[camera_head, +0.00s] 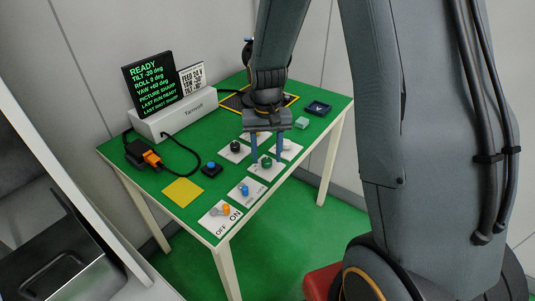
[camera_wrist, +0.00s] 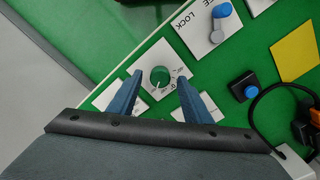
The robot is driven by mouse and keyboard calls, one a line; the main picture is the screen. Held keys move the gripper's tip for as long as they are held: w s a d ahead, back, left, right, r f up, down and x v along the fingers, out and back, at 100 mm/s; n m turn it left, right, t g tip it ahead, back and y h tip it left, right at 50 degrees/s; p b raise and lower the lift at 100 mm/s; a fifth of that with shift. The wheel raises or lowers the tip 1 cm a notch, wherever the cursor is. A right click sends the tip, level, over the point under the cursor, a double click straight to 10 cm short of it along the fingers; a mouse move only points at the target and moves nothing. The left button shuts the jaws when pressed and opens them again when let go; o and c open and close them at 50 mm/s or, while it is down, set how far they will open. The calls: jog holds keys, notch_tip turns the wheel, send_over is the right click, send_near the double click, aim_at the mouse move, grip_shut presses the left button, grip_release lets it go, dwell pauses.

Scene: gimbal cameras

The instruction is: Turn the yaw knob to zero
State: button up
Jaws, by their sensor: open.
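A green round knob with a pale pointer mark (camera_wrist: 160,77) sits on a white plate. It also shows in the head view (camera_head: 266,163). I cannot read its label. My gripper (camera_head: 267,160) points down over it. In the wrist view the two blue fingers (camera_wrist: 160,80) are apart, one on each side of the knob; I cannot tell whether they touch it. The black display (camera_head: 153,84) reads READY, tilt -20, roll 0 and a yaw of about +60 degrees. A black knob (camera_head: 235,146) and a pale knob (camera_head: 287,145) are on neighbouring plates.
A blue-handled lock switch (camera_head: 245,189), an orange on/off switch (camera_head: 225,210) and a blue button (camera_head: 211,167) are near the knob. A yellow square (camera_head: 183,190) lies on the green table. A white card (camera_head: 192,79) stands behind the white Tacmatt box (camera_head: 180,118).

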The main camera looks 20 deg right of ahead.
jog(key=shift+f, duration=0.3)
jog(key=shift+d, duration=0.1)
jog(key=c, duration=1.1)
jog(key=shift+o, duration=0.2)
